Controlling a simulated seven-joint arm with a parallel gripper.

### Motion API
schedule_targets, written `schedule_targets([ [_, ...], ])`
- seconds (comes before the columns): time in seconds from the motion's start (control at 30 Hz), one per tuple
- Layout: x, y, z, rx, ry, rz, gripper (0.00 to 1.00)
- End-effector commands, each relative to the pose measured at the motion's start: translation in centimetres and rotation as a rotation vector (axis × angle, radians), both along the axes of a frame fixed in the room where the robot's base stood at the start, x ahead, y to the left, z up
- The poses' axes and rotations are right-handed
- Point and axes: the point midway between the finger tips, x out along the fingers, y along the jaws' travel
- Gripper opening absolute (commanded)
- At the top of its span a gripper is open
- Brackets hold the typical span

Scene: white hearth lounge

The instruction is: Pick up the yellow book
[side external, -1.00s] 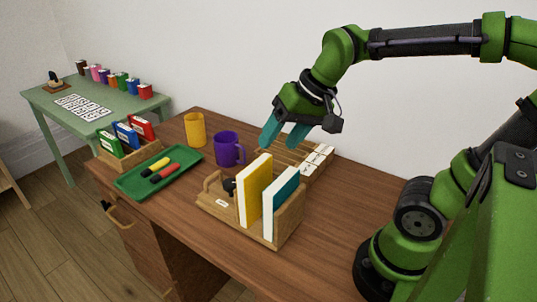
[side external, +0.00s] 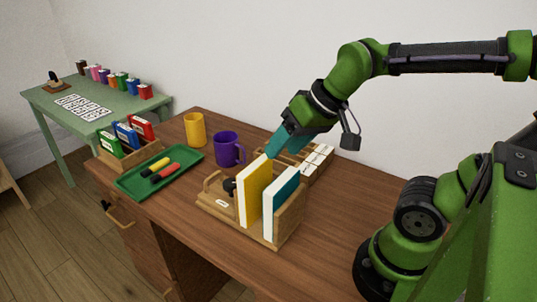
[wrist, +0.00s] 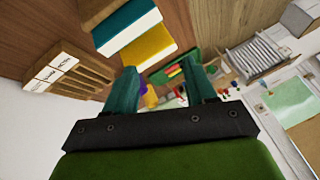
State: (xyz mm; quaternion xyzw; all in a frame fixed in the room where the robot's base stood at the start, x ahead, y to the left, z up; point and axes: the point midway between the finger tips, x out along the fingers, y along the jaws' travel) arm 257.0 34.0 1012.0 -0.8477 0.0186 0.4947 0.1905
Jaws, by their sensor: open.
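The yellow book (side external: 255,190) stands upright in a wooden book holder (side external: 222,208) on the brown desk, with a teal book (side external: 284,206) on its right. In the wrist view the yellow book (wrist: 152,47) lies above the left finger, beside the teal book (wrist: 124,24). My gripper (side external: 277,148) has teal fingers and is just behind and above the yellow book's top in the side view. In the wrist view my gripper (wrist: 161,70) is open, with its fingers spread and nothing held between them.
A purple mug (side external: 228,150) and a yellow cup (side external: 195,130) stand to the left. A green tray (side external: 130,184) holds markers. A wooden rack with white labelled blocks (side external: 318,159) sits behind the holder. The desk's right part is clear.

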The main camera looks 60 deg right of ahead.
Motion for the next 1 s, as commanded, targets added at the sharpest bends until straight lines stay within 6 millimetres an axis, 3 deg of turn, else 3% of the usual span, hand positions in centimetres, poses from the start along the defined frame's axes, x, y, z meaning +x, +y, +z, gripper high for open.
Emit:
schedule_targets([
  [0.1,3.3,0.1,1.0,-0.154,0.091,0.243,0.55],
  [0.2,5.4,0.0,1.8,-0.290,0.152,0.507,0.55],
  [0.5,9.6,-0.4,3.8,-0.541,0.259,1.272,0.55],
  [0.73,9.7,-0.6,6.1,-0.615,0.236,1.683,0.55],
  [0.9,9.1,-0.5,5.9,-0.613,0.219,1.812,0.55],
  [1.0,9.1,-0.5,4.9,-0.615,0.217,1.830,0.55],
])
